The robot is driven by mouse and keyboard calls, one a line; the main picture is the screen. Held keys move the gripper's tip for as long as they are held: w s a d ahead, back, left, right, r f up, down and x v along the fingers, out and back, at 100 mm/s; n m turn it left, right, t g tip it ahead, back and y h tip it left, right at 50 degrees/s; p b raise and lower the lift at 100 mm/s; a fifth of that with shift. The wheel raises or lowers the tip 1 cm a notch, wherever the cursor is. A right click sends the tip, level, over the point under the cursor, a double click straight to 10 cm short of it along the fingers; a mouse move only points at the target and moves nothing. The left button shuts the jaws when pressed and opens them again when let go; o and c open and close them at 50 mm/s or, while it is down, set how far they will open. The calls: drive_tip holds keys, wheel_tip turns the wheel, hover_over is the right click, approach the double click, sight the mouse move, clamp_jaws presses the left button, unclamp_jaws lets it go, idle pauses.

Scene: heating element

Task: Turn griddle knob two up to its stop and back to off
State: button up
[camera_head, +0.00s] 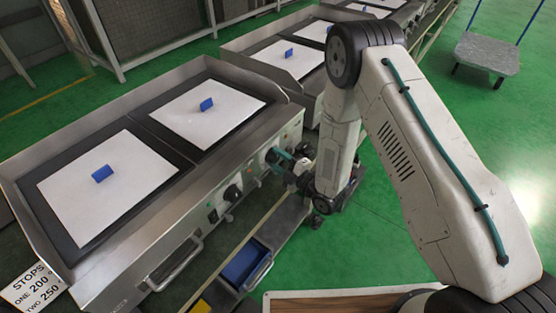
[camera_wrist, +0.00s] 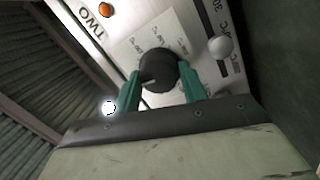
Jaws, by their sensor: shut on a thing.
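Griddle knob two (camera_wrist: 156,66) is a round black knob in the wrist view, on a pale dial plate with a "TWO" label beside it. The green fingers of my gripper (camera_wrist: 160,78) stand on either side of it and are shut on it. A pale pointer mark shows on the knob's near lower edge; the scale reading there is too small to tell. In the head view my gripper (camera_head: 284,164) is at the right part of the griddle's front panel, and the gripper and arm mostly hide the knob. The griddle (camera_head: 147,127) has two dark plates.
An orange lamp (camera_wrist: 105,9), a bright white lamp (camera_wrist: 109,108) and a pale round knob (camera_wrist: 221,48) are near the fingers. A sign (camera_head: 36,287) reads "STOPS ONE 200 TWO 250". A handle (camera_head: 175,270) protrudes below.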

drive_tip(key=shift+n, duration=0.6)
drive_tip(key=o, duration=1)
drive_tip(key=v, duration=0.8)
drive_tip(key=shift+w, duration=0.15)
drive_tip(key=shift+f, duration=0.1)
